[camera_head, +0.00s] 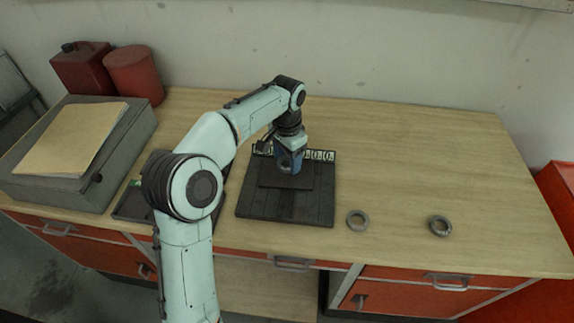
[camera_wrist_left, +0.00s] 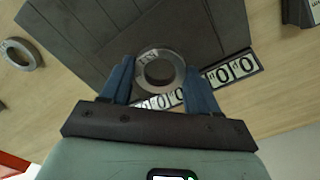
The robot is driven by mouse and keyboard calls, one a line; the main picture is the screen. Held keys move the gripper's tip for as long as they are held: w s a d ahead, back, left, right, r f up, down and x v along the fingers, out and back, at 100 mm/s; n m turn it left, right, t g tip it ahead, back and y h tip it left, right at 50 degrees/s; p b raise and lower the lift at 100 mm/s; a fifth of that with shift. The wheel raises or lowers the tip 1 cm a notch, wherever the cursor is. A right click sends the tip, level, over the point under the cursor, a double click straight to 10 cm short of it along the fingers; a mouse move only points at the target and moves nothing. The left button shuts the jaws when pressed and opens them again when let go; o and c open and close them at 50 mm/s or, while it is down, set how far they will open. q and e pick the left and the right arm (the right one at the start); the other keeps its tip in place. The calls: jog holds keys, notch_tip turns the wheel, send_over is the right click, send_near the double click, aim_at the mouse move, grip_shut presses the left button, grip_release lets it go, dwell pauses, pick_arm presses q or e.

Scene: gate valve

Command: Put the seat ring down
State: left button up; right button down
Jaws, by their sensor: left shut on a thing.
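My left gripper (camera_head: 289,162) is over the dark mat in the head view, its blue fingers pointing down. In the left wrist view my left gripper (camera_wrist_left: 160,85) is shut on a grey metal seat ring (camera_wrist_left: 141,68), one finger on each side. Some marking shows on the ring's face. The ring is above a raised dark square plate (camera_head: 301,181) on the mat (camera_head: 283,209). Whether it touches the plate cannot be told. My right gripper is not in view.
Two other grey rings lie on the wooden bench, one near the mat (camera_head: 357,227) and one farther right (camera_head: 440,234). White number tiles (camera_head: 322,155) line the mat's back edge. A grey case (camera_head: 125,155) and red cans (camera_head: 135,75) stand left. The bench's back right is clear.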

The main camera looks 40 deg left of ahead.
aim_at(287, 162)
pick_arm(q)
jog(key=shift+s+f, duration=0.1)
jog(key=shift+f, duration=1.2)
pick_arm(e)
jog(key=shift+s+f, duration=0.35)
pick_arm(q)
jog(key=shift+f, duration=0.2)
jog(key=o, duration=1.2)
notch_tip(287, 162, up, 12)
jog(key=shift+r+p, duration=0.15)
jog(key=shift+p, duration=1.05)
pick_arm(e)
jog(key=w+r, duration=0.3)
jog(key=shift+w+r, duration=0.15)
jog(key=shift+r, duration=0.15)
